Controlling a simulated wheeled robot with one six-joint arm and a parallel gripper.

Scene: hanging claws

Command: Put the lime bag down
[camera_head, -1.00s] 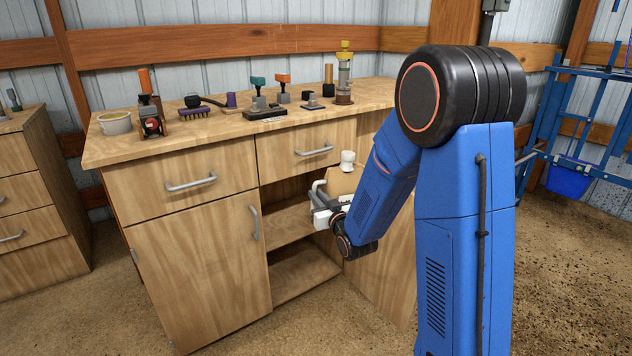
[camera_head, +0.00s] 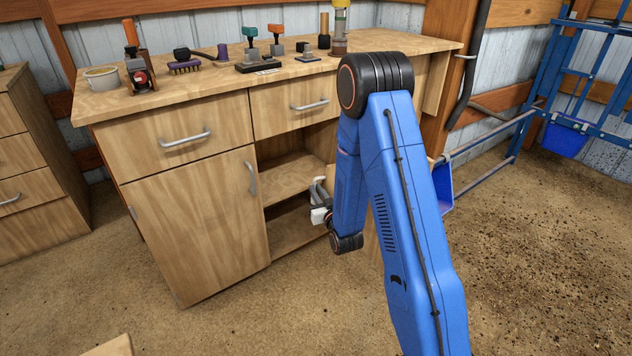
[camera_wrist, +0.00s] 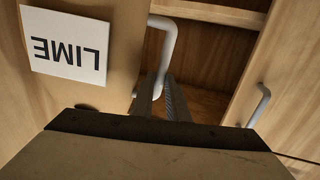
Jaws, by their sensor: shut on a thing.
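In the head view my gripper (camera_head: 320,206) is low in front of the cabinet's open compartment. What is under the bag is not shown.
The wooden cabinet (camera_head: 195,220) has a closed left door and an open shelf compartment (camera_head: 290,175). Several tools and a small tub (camera_head: 102,78) stand on its top. A blue rail frame (camera_head: 570,85) stands at the right. Dirt floor (camera_head: 540,240) is bare at the right.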

